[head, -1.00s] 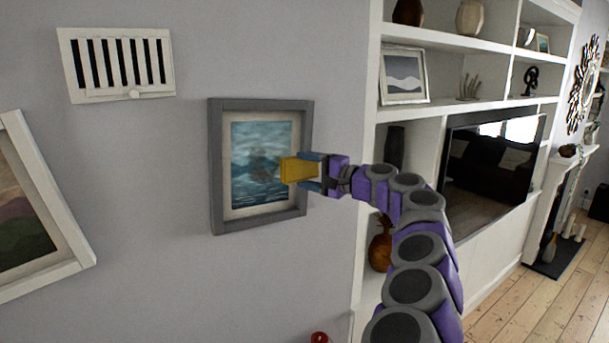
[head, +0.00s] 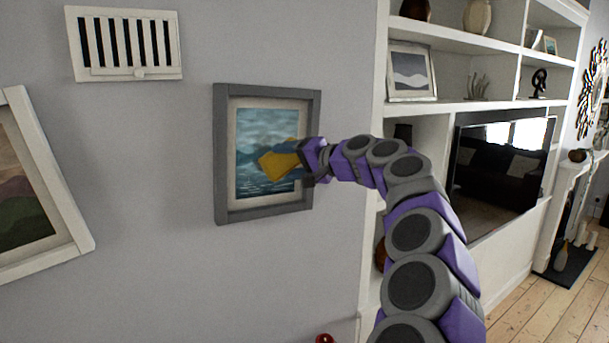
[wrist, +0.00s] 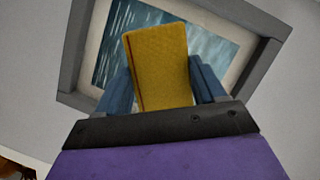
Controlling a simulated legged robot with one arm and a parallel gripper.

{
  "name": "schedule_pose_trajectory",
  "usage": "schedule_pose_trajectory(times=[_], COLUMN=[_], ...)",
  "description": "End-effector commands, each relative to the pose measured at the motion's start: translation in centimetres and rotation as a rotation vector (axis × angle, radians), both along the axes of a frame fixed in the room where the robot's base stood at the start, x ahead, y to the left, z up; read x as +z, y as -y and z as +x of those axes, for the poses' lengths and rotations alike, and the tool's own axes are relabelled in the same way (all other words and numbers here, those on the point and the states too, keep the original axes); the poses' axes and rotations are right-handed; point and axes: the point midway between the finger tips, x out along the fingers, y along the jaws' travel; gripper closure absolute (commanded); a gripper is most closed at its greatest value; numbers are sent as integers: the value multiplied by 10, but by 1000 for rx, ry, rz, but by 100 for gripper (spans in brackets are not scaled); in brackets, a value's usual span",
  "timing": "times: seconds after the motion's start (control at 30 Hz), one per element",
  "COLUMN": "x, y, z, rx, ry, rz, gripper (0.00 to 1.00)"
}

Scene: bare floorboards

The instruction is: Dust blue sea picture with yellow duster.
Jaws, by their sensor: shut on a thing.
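The blue sea picture (head: 262,130) hangs on the grey wall in a grey frame with a pale mount. The yellow duster (head: 279,163) is in front of its lower right part in the head view; whether it touches the surface I cannot tell. My gripper (head: 299,156) is shut on the duster. In the wrist view, the duster (wrist: 157,68) stands between my two blue fingers (wrist: 158,85), with the picture (wrist: 135,38) behind it. A dark smudge shows on the picture near the duster; the duster and gripper hide part of the lower right.
A tilted picture in a white frame (head: 70,230) hangs at the left. A white vent (head: 125,72) is above it. White shelves (head: 445,106) with ornaments and a television (head: 497,170) stand at the right. A small red thing (head: 324,339) is at the bottom edge.

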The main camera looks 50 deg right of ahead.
Motion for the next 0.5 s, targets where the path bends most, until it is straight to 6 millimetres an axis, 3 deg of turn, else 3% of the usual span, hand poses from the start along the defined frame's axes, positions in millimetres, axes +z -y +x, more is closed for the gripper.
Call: schedule_pose_trajectory(times=[0.03,0.2,0.5], x=[-11,-19,-21], y=[-8,-25,-29], z=[2,8,15], rx=[-1,-3,-4], ry=[-17,-60,-80], rz=[-63,-221,-289], gripper=[55,55,55])
